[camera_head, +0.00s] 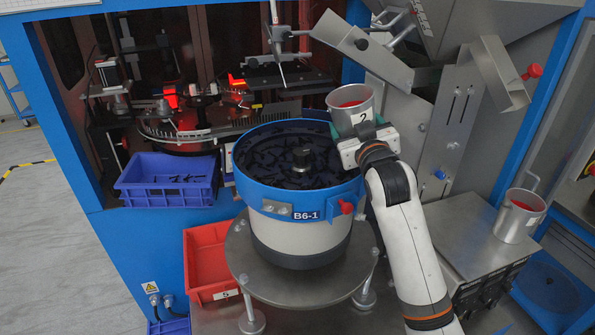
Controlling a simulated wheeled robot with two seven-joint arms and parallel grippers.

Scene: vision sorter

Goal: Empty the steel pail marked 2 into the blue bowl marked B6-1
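The steel pail marked 2 (345,116) is held up at the right rear rim of the blue bowl, roughly upright; red shows inside its mouth. My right gripper (359,133) comes from the lower right and is shut on this pail, with its fingers around the pail's lower part. The blue bowl marked B6-1 (262,199) stands on a white and grey base. Many small dark pieces lie in it around a metal centre knob. My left gripper is not in view.
A steel chute (358,49) hangs just above and behind the pail. A second steel pail (513,222) with red inside stands on a metal box at the right. A blue crate (166,196) with dark pieces and a red bin (207,273) are on the left.

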